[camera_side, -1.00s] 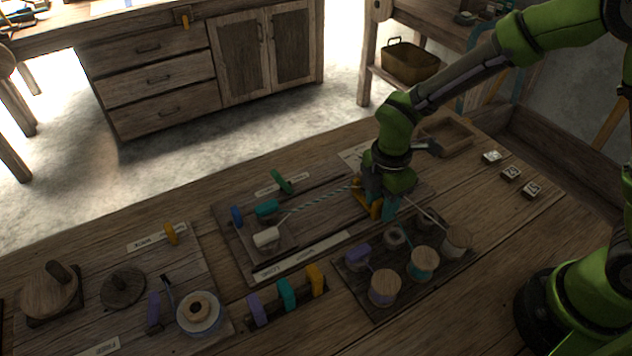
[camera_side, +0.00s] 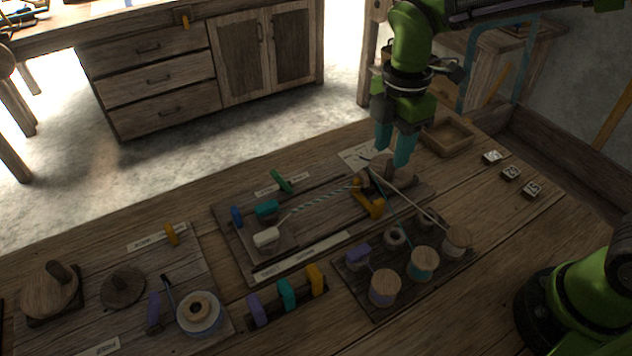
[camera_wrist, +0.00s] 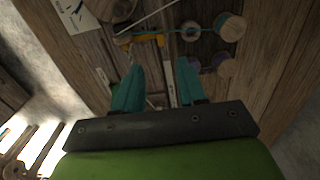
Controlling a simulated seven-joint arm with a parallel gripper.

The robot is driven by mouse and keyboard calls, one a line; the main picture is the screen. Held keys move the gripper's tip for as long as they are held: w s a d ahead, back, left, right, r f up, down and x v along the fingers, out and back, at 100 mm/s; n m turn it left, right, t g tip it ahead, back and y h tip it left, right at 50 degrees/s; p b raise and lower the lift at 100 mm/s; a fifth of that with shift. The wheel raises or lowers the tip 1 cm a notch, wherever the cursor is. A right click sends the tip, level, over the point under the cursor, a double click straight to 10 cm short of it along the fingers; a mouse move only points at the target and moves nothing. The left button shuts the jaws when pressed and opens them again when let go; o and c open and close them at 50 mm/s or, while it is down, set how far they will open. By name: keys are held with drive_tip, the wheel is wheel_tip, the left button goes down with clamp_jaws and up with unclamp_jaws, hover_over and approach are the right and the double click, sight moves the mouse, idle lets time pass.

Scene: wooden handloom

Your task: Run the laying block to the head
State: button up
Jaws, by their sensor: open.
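The laying block, which I take to be the dark piece with an orange handle (camera_side: 370,205), sits on the long board at the right end of a striped twisted rope (camera_side: 325,199). In the wrist view its orange part (camera_wrist: 140,39) lies beyond the fingertips. Pale and teal strands run from it toward the spools. My gripper (camera_side: 393,150) is open and empty above and behind the block, with teal fingers pointing down; it also shows in the wrist view (camera_wrist: 160,65). A round wooden piece (camera_side: 402,174), possibly the head, is partly hidden under the fingers.
A spool rack (camera_side: 345,280) with several spools stands in front of the block. A teal block (camera_side: 267,208) and a white piece (camera_side: 266,237) are at the rope's left end. An open wooden tray (camera_side: 447,138) and several number tiles (camera_side: 511,173) lie to the right.

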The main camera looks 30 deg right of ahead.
wheel_tip(320, 180, up, 2)
drive_tip(key=shift+r, duration=0.15)
idle(0.3)
drive_tip(key=s+d+r+m+t+y, duration=0.1)
drive_tip(key=s+d+m, duration=0.4)
drive_tip(key=m, duration=0.6)
drive_tip(key=s+d+r+m+t+y, duration=0.1)
drive_tip(key=s+d+r+m+t, duration=0.3)
drive_tip(key=m, duration=0.7)
drive_tip(key=shift+s+d+t, duration=0.9)
drive_tip(key=shift+s+t, duration=0.2)
